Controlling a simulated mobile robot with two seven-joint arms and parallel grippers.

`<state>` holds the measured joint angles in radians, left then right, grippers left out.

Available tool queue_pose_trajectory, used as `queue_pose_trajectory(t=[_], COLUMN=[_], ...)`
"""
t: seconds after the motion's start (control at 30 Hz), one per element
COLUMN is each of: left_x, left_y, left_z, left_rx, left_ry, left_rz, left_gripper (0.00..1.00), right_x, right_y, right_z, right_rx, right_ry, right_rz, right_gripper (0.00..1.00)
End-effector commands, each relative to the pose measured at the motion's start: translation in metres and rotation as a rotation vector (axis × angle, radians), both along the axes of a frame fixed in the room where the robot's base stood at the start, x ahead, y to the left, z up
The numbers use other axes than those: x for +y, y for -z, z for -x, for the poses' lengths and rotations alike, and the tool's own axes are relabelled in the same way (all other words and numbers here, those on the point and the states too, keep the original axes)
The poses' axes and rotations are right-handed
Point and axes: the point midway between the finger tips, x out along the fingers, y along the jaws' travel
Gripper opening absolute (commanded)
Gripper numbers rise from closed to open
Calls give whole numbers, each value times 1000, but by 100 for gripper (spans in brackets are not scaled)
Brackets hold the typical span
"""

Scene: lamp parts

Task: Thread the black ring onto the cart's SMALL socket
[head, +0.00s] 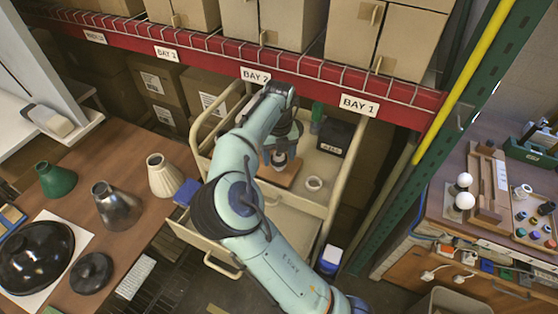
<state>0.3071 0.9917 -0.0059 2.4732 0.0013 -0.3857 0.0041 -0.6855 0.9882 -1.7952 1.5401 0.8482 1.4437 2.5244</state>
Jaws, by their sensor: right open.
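The cream cart (318,208) stands below the shelf, with a wooden board (288,178) on its top tray. My right gripper (280,160) is open and points down over the board. A small pale piece shows between or just under its fingertips; I cannot tell whether it is a socket or whether the jaws touch it. A white, round, hollow piece (314,184) sits on the tray to the right of the board. I cannot make out the black ring for certain; the gripper and arm hide part of the board. My left gripper is not in view.
A black labelled box (335,138) and a green bottle (318,112) stand at the back of the cart. The red shelf beam (300,85) crosses above. Lampshades stand on the left table (140,228). The right bench holds a tray of small coloured and dark parts (535,210).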

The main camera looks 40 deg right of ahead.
Motion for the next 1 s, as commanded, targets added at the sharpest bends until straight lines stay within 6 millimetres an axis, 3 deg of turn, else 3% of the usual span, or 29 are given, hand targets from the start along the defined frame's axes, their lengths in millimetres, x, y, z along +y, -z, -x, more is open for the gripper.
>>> queue_pose_trajectory(t=[0.1,0.3,0.47,0.67,0.7,0.73,0.77,1.0], left_x=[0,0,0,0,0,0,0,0], left_y=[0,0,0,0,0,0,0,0], left_z=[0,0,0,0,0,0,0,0], left_rx=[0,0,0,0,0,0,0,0], left_ry=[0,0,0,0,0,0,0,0], left_rz=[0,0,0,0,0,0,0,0], left_gripper=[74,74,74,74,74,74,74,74], right_x=[0,0,0,1,1,1,1,0], right_y=[0,0,0,1,0,0,0,0], right_z=[0,0,0,0,0,0,0,0], right_rx=[0,0,0,0,0,0,0,0], right_ry=[2,4,20,274,261,259,259,257], right_rz=[0,0,0,-1,-2,-2,-2,-1], right_gripper=[64,3,2,2,64,73,80,80])
